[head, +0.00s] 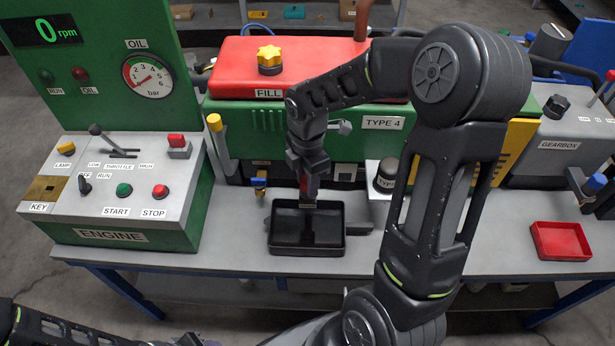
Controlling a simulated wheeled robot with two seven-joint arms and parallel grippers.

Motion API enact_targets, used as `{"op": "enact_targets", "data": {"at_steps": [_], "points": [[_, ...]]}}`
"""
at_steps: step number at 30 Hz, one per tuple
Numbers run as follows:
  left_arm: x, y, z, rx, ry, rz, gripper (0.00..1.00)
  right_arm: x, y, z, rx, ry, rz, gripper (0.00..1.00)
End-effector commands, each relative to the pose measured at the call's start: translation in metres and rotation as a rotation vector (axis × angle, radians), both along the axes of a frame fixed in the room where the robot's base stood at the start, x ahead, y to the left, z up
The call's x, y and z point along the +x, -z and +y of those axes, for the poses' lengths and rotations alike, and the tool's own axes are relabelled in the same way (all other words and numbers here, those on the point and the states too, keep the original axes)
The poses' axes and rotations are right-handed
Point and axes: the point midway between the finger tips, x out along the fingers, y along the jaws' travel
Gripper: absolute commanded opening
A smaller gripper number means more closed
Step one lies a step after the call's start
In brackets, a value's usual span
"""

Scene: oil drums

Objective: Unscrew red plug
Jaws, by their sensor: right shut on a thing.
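My right gripper (309,188) reaches down in front of the green engine (262,122), just above the back edge of a black drain tray (340,245). Its jaws are shut on a small red piece (303,183), which looks like the red plug; the fingers hide most of it. I cannot tell whether the plug is still in its threads. The black tray lies on the bench below the gripper. My left arm shows only at the bottom left edge, and its jaws cannot be made out.
The engine control panel (120,190) stands left. A yellow fill cap (269,58) sits on the engine's red cover. A dark filter (386,176) stands right of the gripper. A red tray (560,241) and the gearbox (560,148) are at the right. Bare bench lies between the panel and black tray.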

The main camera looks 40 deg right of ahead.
Motion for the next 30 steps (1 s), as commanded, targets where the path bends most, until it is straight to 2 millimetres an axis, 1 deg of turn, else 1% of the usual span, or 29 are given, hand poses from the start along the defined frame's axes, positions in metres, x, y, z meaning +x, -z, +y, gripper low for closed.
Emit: {"op": "enact_targets", "data": {"at_steps": [11, 14, 18, 21, 24, 30], "points": [[0.0, -0.002, 0.0, 0.0, 0.0, 0.0, 0.36, -0.001, 0.0, 0.0, 0.0, -0.052, 0.003, 0.0], [0.0, -0.009, 0.0, 0.0, 0.0, 0.0, 0.36, -0.002, -0.002, 0.0, 0.0, -0.151, 0.005, 0.0], [0.0, -0.022, 0.0, 0.0, 0.0, 0.0, 0.36, -0.002, -0.003, 0.0, 0.002, -0.374, 0.006, 0.0], [0.0, -0.029, 0.0, 0.0, 0.0, 0.0, 0.36, -0.002, -0.003, 0.0, 0.001, -0.51, 0.004, 0.0], [0.0, -0.029, 0.0, 0.0, 0.0, 0.0, 0.36, -0.002, 0.0, 0.0, 0.001, -0.569, 0.003, 0.0], [0.0, -0.028, 0.0, 0.0, 0.0, 0.0, 0.36, -0.002, 0.001, 0.0, 0.001, -0.573, 0.003, 0.0]]}}
